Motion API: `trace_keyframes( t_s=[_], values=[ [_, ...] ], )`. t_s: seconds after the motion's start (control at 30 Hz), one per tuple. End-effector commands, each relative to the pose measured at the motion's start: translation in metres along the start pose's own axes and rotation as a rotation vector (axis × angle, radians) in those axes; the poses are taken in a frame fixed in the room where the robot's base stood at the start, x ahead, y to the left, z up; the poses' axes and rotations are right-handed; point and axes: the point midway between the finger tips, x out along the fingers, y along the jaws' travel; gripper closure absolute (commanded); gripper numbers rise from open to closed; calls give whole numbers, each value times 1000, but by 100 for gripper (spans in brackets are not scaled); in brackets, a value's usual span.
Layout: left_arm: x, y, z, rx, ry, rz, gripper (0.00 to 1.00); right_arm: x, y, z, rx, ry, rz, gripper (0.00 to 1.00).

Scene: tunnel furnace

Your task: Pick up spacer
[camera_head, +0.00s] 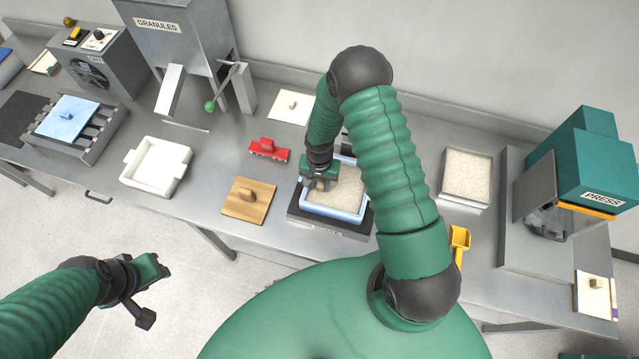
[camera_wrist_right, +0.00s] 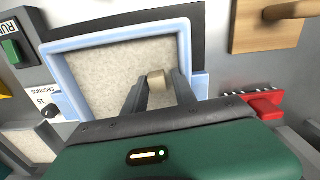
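My right gripper (camera_head: 319,184) is over the blue-framed tray (camera_head: 333,214), which holds beige granular material.
A wooden board with a handle (camera_head: 240,209) and a red toothed piece (camera_head: 268,151) lie left of the blue tray. Further left is a white tray (camera_head: 184,166). Right are a tray of granules (camera_head: 468,174), a yellow scoop (camera_head: 460,242) and the press (camera_head: 590,165).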

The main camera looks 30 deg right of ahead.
Motion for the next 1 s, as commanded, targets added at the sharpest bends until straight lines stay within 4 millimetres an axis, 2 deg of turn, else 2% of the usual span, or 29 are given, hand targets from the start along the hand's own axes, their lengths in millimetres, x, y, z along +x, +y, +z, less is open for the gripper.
trace_keyframes(
  t_s=[0.07, 0.3, 0.73, 1.0],
  values=[
    [0, 0, 0, 0, 0, 0, 64, 0, 0, 0, 0, 0, 0, 69],
    [0, 0, 0, 0, 0, 0, 64, 0, 0, -1, 0, -1, 1, 100],
    [2, 0, 1, 0, 0, 0, 64, -1, 0, -1, 0, 0, 0, 100],
    [16, 0, 4, 0, 0, 0, 64, -22, 0, -2, 2, 3, -1, 100]
  ],
)
